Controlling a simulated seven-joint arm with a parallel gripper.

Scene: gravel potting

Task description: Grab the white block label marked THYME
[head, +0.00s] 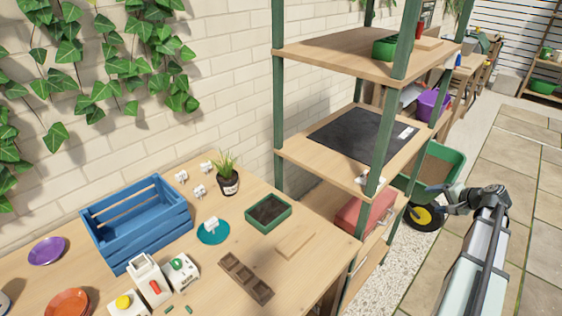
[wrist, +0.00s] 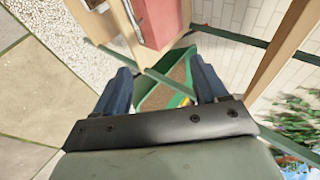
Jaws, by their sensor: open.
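Several small white block labels stand on the potting bench. Three are near the potted plant: one block (head: 181,177), another block (head: 199,191) and a third block (head: 206,167). A further white block (head: 211,223) is on the teal saucer (head: 213,238). A small white item (head: 369,178) lies at the front edge of the middle shelf. The lettering is too small to read, so I cannot tell which is THYME. My gripper (wrist: 160,75) is open and empty in the wrist view, pointing toward the green cart, well right of the bench.
A blue crate (head: 138,220), potted plant (head: 228,180), green planter (head: 268,212) and brown tray (head: 246,278) occupy the bench. The green-posted shelf (head: 350,155) stands between bench and arm. The green cart (head: 440,160) and red box (head: 362,215) are near it. Paving at right is clear.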

